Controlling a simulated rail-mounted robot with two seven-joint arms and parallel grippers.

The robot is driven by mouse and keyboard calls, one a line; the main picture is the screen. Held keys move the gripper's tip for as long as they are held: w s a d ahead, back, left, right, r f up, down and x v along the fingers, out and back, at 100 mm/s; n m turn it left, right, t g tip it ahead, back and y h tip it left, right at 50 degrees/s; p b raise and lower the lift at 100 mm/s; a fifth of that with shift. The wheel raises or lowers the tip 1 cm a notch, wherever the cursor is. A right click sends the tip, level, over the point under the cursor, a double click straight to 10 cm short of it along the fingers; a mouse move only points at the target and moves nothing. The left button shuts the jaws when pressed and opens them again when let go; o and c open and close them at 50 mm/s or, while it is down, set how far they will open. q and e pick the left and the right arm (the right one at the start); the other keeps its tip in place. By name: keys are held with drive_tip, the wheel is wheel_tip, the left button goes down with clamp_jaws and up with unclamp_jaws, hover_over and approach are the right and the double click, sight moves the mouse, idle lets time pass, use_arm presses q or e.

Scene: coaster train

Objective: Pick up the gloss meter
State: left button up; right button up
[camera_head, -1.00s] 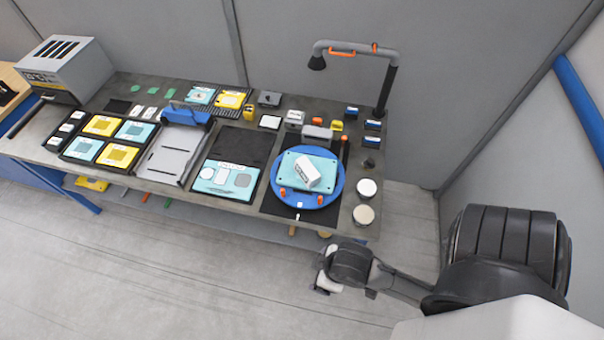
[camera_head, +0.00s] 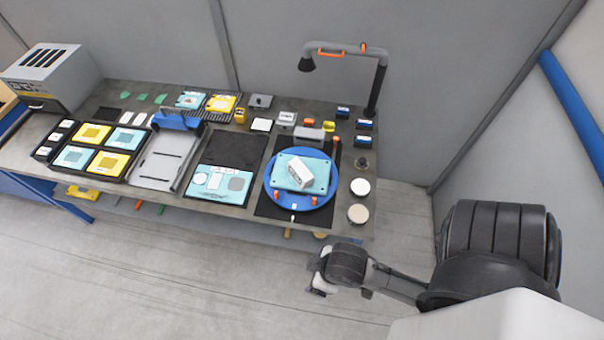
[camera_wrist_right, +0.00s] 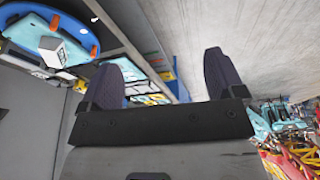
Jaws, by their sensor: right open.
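A small white-and-grey box (camera_head: 299,173), which looks like the gloss meter, lies on a light-blue plate (camera_head: 318,184) on the round blue turntable (camera_head: 271,197) at the bench's right part. It also shows in the right wrist view (camera_wrist_right: 54,51), at the upper left. My right gripper (camera_head: 318,287) is in front of and below the bench's front edge, apart from the box. In the right wrist view its two dark fingers (camera_wrist_right: 165,80) stand wide apart with nothing between them. My left gripper is in no view.
A lamp arm (camera_head: 378,85) rises at the bench's back right. Two round discs (camera_head: 359,187) lie right of the turntable. Left are a cyan-and-black panel (camera_head: 222,182), a grey tray (camera_head: 163,160) and framed cards (camera_head: 73,157). The floor before the bench is clear.

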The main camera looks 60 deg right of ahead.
drive_tip(key=shift+d, duration=0.1)
drive_tip(key=shift+o, duration=0.5)
